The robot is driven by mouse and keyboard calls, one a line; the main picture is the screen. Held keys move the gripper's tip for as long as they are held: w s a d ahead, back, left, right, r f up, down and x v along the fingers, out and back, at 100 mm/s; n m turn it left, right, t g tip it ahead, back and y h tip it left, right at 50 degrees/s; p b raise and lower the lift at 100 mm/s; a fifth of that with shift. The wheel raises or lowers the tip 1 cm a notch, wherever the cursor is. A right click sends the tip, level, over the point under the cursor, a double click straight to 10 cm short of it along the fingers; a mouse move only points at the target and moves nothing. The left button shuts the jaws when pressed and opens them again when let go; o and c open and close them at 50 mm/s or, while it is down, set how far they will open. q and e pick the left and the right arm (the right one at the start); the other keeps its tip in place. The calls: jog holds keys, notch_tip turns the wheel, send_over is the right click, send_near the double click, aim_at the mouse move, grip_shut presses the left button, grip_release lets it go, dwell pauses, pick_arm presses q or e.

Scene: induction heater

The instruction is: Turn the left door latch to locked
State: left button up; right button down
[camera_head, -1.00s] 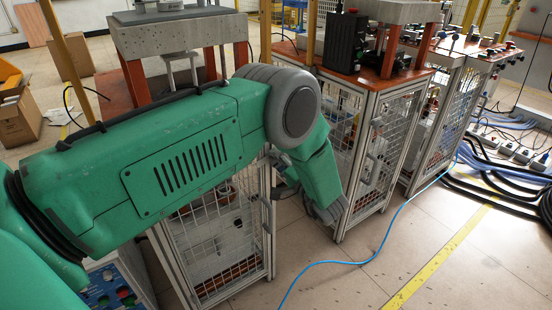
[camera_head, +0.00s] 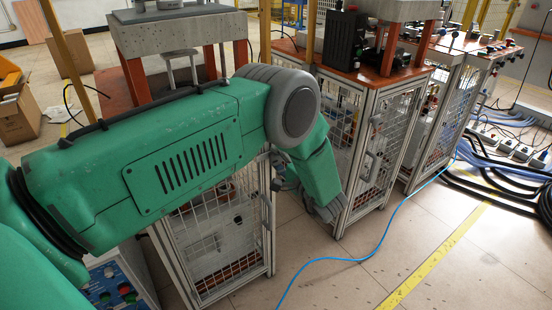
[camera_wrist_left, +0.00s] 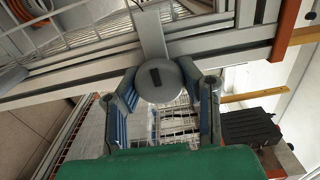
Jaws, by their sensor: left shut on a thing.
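The left door latch (camera_wrist_left: 172,90) is a round grey knob with a short dark mark on its face, seen in the left wrist view. A flat metal strip (camera_wrist_left: 152,38) runs up from it across the door frame. My left gripper (camera_wrist_left: 158,84) has its two blue-padded fingers on either side of the knob and is shut on it. The mark stands nearly upright in this view. In the head view my left gripper (camera_head: 284,174) is at the cabinet's right edge, mostly hidden behind my green forearm, and the latch cannot be made out. My right gripper is not in view.
The left mesh cabinet (camera_head: 215,246) stands below my arm. A second mesh cabinet (camera_head: 385,150) stands close to its right. A blue cable (camera_head: 330,262) lies on the floor, and black cables (camera_head: 500,185) lie farther right. The floor in front is otherwise clear.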

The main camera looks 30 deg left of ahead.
pick_arm(q)
jog(key=o, duration=1.2)
jog(key=shift+d+f, duration=0.35)
jog(key=shift+d, duration=0.1)
jog(key=shift+c, duration=0.2)
jog(key=shift+o, duration=0.3)
jog(key=shift+w+d+r, duration=0.1)
jog(key=shift+d, duration=0.05)
jog(key=shift+r, duration=0.15)
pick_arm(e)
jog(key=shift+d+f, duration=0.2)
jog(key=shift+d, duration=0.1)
pick_arm(q)
jog(key=shift+s+d, duration=0.3)
jog(key=shift+d, duration=0.2)
jog(key=v, duration=1.1)
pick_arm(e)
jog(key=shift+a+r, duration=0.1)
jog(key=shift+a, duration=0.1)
pick_arm(q)
jog(key=shift+w+a, duration=0.1)
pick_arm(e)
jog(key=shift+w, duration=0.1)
